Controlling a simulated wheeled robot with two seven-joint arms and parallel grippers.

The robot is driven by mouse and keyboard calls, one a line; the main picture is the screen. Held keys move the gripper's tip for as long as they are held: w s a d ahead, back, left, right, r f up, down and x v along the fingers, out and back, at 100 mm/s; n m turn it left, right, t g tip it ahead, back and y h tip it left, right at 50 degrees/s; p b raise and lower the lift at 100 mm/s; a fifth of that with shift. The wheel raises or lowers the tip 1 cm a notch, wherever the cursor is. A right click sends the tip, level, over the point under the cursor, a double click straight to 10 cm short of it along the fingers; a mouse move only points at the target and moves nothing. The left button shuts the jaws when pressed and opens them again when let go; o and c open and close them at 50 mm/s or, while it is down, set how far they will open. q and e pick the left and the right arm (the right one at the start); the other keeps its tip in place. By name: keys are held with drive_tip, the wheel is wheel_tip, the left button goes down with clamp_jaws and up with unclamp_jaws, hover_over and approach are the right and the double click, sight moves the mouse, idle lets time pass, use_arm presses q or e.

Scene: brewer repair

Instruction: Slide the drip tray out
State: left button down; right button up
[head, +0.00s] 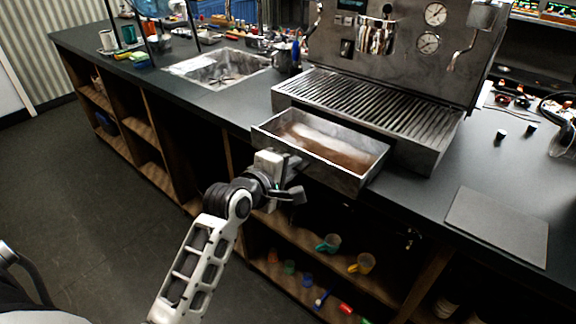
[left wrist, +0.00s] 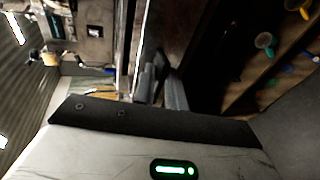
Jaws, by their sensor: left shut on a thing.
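The drip tray (head: 345,160) is a metal drawer with brown and whitish residue inside. It sticks partly out of the front of the espresso machine (head: 400,40), under the slatted grate (head: 365,105). My left gripper (head: 295,175) is at the left part of the tray's front and shut on it. In the left wrist view the fingers (left wrist: 162,90) meet a thin metal edge; the exact grip point is hard to see. My right gripper is not in view.
A dark flat mat (head: 498,226) lies on the counter to the right. A sink (head: 217,67) is at the left. Shelves below the counter hold mugs (head: 362,263) and small items. The floor (head: 100,215) in front at left is clear.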

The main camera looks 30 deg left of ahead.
use_arm(q)
drive_tip(key=shift+s+f, duration=0.1)
drive_tip(key=shift+s, duration=0.05)
drive_tip(key=c, duration=1.3)
unclamp_jaws()
drive_tip(key=shift+c, duration=0.2)
drive_tip(key=p+v, duration=0.1)
drive_tip(key=v, duration=1.5)
